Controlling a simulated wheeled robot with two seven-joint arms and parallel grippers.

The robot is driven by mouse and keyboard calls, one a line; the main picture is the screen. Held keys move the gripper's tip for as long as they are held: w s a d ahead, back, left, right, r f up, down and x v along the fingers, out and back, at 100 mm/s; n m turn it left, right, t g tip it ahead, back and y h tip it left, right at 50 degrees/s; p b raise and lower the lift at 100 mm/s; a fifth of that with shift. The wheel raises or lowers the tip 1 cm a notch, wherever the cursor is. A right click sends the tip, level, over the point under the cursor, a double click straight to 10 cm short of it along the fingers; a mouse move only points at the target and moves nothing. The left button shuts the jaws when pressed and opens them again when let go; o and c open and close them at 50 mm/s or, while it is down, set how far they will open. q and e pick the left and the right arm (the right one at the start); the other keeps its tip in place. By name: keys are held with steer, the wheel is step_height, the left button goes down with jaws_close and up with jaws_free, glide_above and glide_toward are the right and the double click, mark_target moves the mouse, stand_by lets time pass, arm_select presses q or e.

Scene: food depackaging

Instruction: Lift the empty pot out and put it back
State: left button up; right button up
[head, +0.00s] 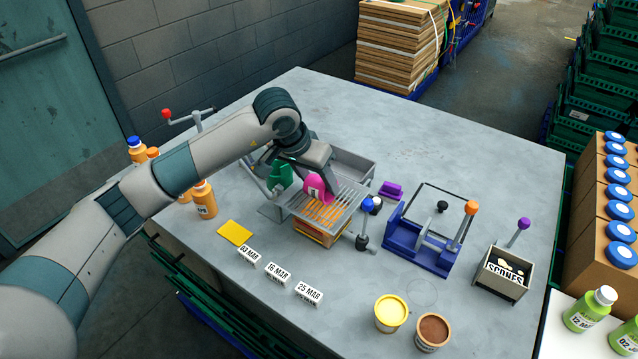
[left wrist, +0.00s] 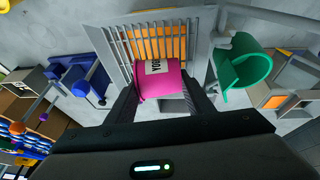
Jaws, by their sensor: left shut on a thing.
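The pink pot (head: 318,189) is tipped over a slatted metal grate (head: 345,197) on the grey table. It also shows in the left wrist view (left wrist: 160,84), with part of a printed label and the grate slats just beyond it. My left gripper (head: 313,180) is shut on this pot, with one finger on each side of it in the left wrist view (left wrist: 160,92). What is inside the pot is hidden. Whether the pot touches the grate I cannot tell. My right gripper is not in view.
A green curved holder (head: 281,176) stands left of the pot. A yellow tub (head: 390,313) and a brown tub (head: 432,332) are at the front. The back right tabletop is clear.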

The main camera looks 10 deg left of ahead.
mark_target(319, 178)
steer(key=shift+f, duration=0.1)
